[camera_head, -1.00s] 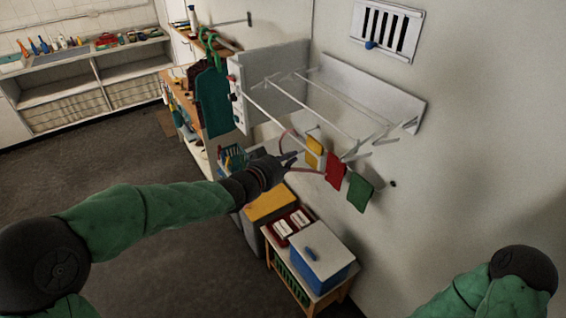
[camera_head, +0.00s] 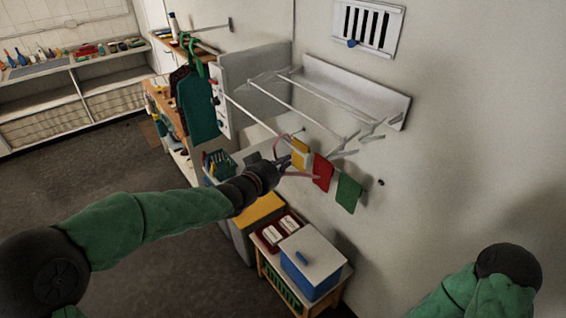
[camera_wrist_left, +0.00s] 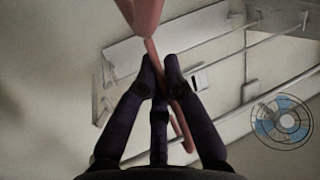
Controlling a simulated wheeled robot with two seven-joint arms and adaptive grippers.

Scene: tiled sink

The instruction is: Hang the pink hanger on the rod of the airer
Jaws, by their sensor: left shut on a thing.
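The airer (camera_head: 352,88) is a white wall-mounted frame with several thin rods. Its front rod slopes down to the right, and the gripper is close to it in the picture. I cannot tell whether the hanger touches a rod. The airer's rods also show behind the fingers in the wrist view (camera_wrist_left: 225,55). My right gripper is out of view.
A teal garment (camera_head: 200,107) hangs at the left. A blue box with a white lid (camera_head: 312,264) stands below on a small table.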

